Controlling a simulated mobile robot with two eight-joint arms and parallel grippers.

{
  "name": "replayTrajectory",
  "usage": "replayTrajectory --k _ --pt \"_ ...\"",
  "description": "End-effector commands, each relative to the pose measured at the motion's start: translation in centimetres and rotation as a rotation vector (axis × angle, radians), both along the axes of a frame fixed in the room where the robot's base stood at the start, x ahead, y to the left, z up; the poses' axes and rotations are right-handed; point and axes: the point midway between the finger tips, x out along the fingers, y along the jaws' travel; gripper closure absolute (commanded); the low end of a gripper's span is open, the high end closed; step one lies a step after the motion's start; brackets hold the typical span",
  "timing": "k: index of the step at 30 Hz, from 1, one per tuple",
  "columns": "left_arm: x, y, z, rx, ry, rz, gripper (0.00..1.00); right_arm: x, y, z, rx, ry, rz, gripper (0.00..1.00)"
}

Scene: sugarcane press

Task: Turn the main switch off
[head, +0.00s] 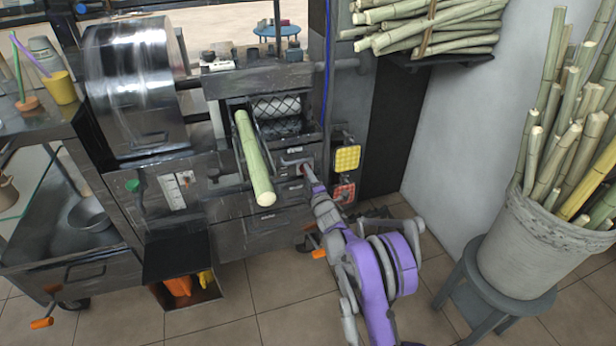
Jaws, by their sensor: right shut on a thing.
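My right gripper (307,172) reaches up to the front panel of the press and is shut on the main switch (297,164), a small control on the dark metal panel right of the cane. The fingers hide most of the switch, so its position cannot be read. My left gripper is not in view.
A cane stalk (253,160) sticks out of the press rollers (277,108), close left of my gripper. A yellow plate (346,158) and a red plate (343,193) are on the right.

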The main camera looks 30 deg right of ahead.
Motion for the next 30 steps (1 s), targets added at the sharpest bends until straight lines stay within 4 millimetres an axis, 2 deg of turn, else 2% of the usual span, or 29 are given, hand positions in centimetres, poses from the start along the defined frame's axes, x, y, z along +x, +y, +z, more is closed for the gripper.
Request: replayTrajectory --k 2,3,7,16,19,23,30 --pt "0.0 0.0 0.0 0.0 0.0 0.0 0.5 0.0 0.1 0.0 -0.002 0.0 0.002 1.0" --pt "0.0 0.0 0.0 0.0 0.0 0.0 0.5 0.0 0.1 0.0 -0.002 0.0 0.002 0.42" --pt "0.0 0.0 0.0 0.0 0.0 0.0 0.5 0.0 0.1 0.0 -0.001 0.0 0.001 0.19" --pt "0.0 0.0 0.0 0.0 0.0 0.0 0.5 -0.1 0.0 0.0 0.0 0.0 0.0 0.18" --pt "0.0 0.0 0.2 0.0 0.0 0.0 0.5 -0.7 0.2 0.0 0.0 0.0 0.0 0.18" --pt "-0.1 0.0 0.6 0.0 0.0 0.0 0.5 -2.7 0.7 0.1 0.001 0.0 0.0 0.18" --pt "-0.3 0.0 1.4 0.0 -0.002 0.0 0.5 -7.5 1.8 0.1 0.0 0.0 0.0 0.18"
